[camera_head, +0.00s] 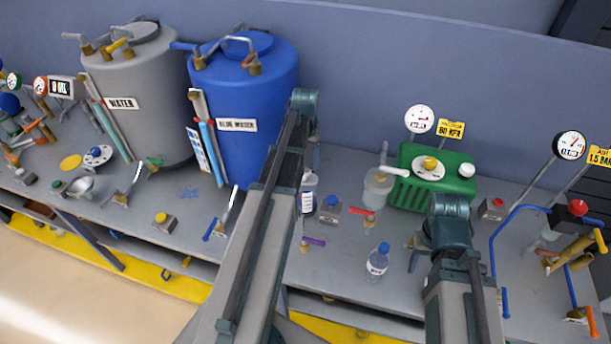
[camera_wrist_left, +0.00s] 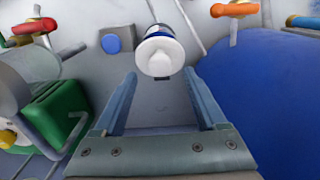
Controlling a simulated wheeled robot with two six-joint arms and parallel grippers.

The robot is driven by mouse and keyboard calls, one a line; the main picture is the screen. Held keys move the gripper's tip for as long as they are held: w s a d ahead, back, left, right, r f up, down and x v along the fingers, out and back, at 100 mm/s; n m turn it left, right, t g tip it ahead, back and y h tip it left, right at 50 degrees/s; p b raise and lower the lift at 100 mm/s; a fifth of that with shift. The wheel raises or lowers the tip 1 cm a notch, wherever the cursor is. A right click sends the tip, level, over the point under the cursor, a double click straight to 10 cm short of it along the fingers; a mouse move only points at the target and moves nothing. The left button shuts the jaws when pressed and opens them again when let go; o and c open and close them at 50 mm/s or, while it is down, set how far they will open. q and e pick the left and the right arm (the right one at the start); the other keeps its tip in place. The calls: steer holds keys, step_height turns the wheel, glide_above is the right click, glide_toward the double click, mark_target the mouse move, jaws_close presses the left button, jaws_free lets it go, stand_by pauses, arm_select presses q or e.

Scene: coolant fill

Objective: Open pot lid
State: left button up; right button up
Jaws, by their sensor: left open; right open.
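A grey tank labelled WATER (camera_head: 140,100) and a blue tank labelled BLUE WATER (camera_head: 245,105) stand at the back left. The grey tank's lid (camera_head: 137,38) and the blue tank's lid (camera_head: 238,46) both lie on their tanks, topped by bent metal handles. My left gripper (camera_wrist_left: 160,78) is open and empty. In its wrist view, a white-capped bottle (camera_wrist_left: 159,52) shows just beyond the fingertips, with the blue tank (camera_wrist_left: 275,95) to the right. In the head view, my left arm largely hides that gripper. My right gripper (camera_head: 416,252) is open, low over the bench's right half.
A green unit (camera_head: 408,190), a small clear jar (camera_head: 378,188) and a blue-capped bottle (camera_head: 377,262) stand on the right half. Gauges on stalks and blue bent pipes (camera_head: 497,240) crowd the far right.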

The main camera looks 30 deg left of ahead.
mark_target(306, 170)
arm_select(q)
step_height(306, 170, down, 4)
steer(key=shift+r+b, duration=0.2)
steer(key=shift+b, duration=1.05)
arm_select(e)
step_height(306, 170, down, 4)
steer(key=shift+r, duration=0.2)
arm_select(q)
jaws_close()
